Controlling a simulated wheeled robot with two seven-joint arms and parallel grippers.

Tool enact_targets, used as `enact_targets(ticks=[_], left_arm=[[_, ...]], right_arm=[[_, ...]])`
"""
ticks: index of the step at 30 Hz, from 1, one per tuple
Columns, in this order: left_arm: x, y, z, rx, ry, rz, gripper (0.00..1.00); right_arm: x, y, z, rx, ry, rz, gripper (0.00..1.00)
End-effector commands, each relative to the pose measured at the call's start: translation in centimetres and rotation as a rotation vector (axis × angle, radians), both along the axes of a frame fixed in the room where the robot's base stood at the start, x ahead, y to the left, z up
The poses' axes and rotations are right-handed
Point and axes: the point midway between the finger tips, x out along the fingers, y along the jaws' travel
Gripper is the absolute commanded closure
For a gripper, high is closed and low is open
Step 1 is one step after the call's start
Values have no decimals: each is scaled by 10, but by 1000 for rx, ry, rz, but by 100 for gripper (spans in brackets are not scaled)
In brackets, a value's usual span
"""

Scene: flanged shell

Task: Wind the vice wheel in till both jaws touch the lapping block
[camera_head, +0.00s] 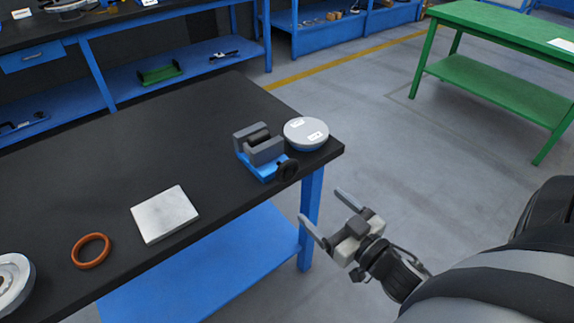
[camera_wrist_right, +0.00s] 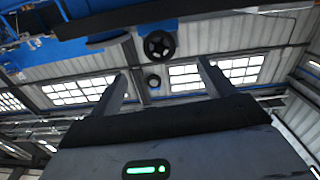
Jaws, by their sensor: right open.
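The vice (camera_head: 264,172) has a blue base and two grey jaws. It stands near the right end of the black bench. Its black wheel (camera_head: 287,170) faces the near right edge of the bench; a black wheel (camera_wrist_right: 159,44) also shows in the right wrist view, above and between the fingers. A dark piece, perhaps the lapping block (camera_head: 258,138), shows between the jaws; I cannot tell whether either jaw touches it. My right gripper (camera_head: 321,204) is open and empty, off the bench edge, to the lower right of the wheel and apart from it. My left gripper is not in view.
A grey round part (camera_head: 306,131) with labels sits close behind the vice. A silver plate (camera_head: 165,213), an orange ring (camera_head: 91,250) and a pale round part (camera_head: 12,282) lie to the left on the bench (camera_head: 110,180). The floor right of the bench is clear.

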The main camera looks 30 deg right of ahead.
Motion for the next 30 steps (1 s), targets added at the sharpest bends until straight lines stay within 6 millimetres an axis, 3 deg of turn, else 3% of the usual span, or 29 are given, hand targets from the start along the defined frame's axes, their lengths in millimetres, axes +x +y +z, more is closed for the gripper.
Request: enact_targets(ticks=[5, 21, 30], left_arm=[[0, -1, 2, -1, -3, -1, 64], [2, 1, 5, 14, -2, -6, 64], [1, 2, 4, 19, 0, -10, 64]], right_arm=[[11, -5, 5, -1, -31, 22, 19], [121, 5, 5, -1, -29, 21, 19], [154, 7, 4, -1, -26, 21, 19]])
